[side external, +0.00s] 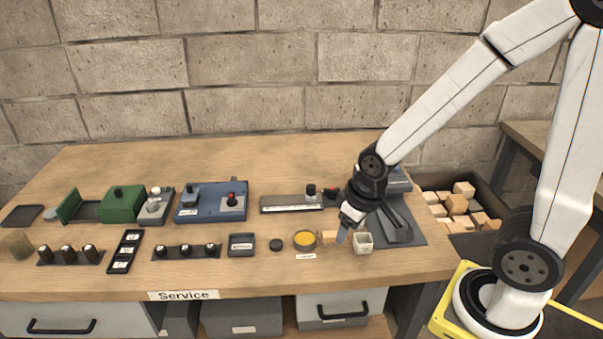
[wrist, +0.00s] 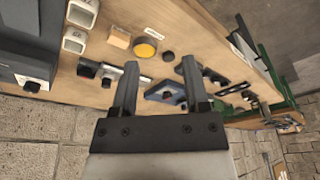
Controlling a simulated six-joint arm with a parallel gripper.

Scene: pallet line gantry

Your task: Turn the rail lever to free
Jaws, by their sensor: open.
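A grey rail (side external: 285,204) lies on the bench right of the blue box. A dark carriage with a black knob (side external: 311,190) sits near its right end, with a small red-marked dark part (side external: 330,192) beside it.
A blue box (side external: 211,202) with knobs stands left of the rail. A grey machine (side external: 397,182) stands at right. Bare wood lies behind the rail.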

